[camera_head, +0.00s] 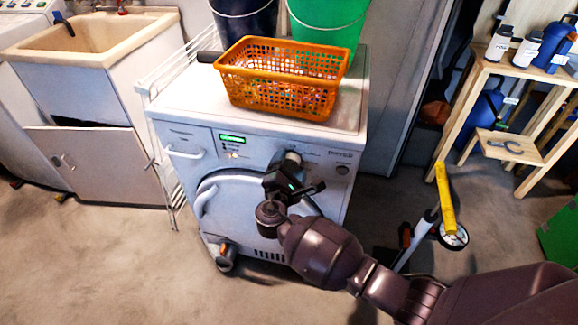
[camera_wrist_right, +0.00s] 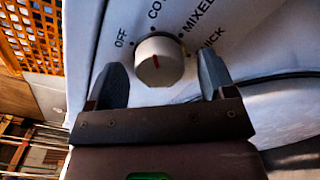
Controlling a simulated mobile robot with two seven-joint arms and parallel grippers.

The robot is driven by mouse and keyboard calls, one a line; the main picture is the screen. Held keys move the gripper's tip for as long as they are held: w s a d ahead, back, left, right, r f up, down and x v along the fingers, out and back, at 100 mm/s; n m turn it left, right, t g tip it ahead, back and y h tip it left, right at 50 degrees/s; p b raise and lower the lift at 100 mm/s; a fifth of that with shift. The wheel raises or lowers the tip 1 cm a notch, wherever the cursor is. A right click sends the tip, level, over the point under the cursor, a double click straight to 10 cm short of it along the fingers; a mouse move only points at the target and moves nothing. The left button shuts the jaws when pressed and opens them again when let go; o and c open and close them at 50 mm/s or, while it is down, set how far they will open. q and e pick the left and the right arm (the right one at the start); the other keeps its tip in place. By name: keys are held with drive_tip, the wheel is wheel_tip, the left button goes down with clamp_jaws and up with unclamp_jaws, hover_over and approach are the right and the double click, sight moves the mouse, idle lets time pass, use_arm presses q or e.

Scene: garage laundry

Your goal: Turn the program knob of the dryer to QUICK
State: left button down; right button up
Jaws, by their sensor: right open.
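The white dryer (camera_head: 190,110) stands at the middle of the head view. I cannot tell which label the mark points at. The knob (camera_head: 293,156) also shows just behind my gripper in the head view. My right gripper (camera_wrist_right: 160,72) is open, one finger on each side of the knob, with visible gaps. The right finger covers part of QUICK. My left gripper is not in view.
An orange basket (camera_head: 285,85), a green bucket (camera_head: 335,28) and a dark bucket (camera_head: 245,20) stand on the dryer. A white rack (camera_head: 165,150) and a sink (camera_head: 90,38) are at left. A wheeled item with a yellow bar (camera_head: 445,200) and wooden shelves are at right.

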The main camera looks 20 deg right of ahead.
drive_tip(key=shift+w+d, duration=0.1)
drive_tip(key=c, duration=0.9)
